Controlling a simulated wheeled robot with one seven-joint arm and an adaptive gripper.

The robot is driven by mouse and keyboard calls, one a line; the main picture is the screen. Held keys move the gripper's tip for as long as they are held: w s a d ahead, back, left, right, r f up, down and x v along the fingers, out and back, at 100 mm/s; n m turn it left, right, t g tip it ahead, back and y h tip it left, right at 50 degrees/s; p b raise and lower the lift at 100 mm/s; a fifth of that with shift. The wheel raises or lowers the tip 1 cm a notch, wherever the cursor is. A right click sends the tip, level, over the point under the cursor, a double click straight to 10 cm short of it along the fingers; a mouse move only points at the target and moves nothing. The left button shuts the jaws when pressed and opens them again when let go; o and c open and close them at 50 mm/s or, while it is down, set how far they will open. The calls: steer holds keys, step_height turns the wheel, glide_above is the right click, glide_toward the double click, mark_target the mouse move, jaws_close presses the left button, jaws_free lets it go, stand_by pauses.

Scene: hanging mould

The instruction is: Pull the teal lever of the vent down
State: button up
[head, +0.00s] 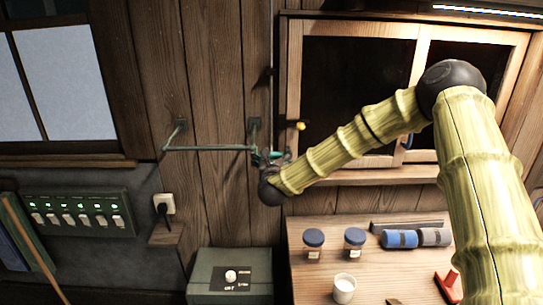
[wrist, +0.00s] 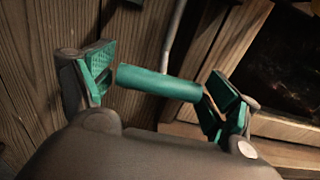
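The teal lever (wrist: 150,81) shows in the wrist view as a short teal cylinder on a thin grey rod (wrist: 176,35) that rises from it. It lies tilted between the two fingers of my gripper (wrist: 162,86), which stand apart on either side with teal pads. A small gap shows at its left end; at its right end I cannot tell whether the pad touches. In the head view my gripper (head: 272,158) is at the wooden wall, by the lower end of the thin upright rod (head: 270,90). The lever's handle is hard to make out there. The vent itself is not clearly seen.
A greenish wall rail (head: 208,149) on two brackets is just left of my gripper. A wooden window frame (head: 293,75) is on the right. Below, a wooden table (head: 300,282) holds jars (head: 313,243), a white cup (head: 344,288) and rolls (head: 400,239).

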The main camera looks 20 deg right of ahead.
steer(key=c, duration=0.3)
step_height(320, 180, down, 5)
steer(key=b, duration=0.5)
steer(key=shift+b, duration=0.4)
steer(key=shift+r, duration=0.1)
steer(key=o, duration=1.2)
steer(key=shift+o, duration=0.2)
steer(key=shift+d, duration=0.1)
steer(key=shift+s, duration=0.1)
steer(key=v, duration=1.1)
steer(key=shift+s, duration=0.4)
steer(key=shift+r, duration=0.1)
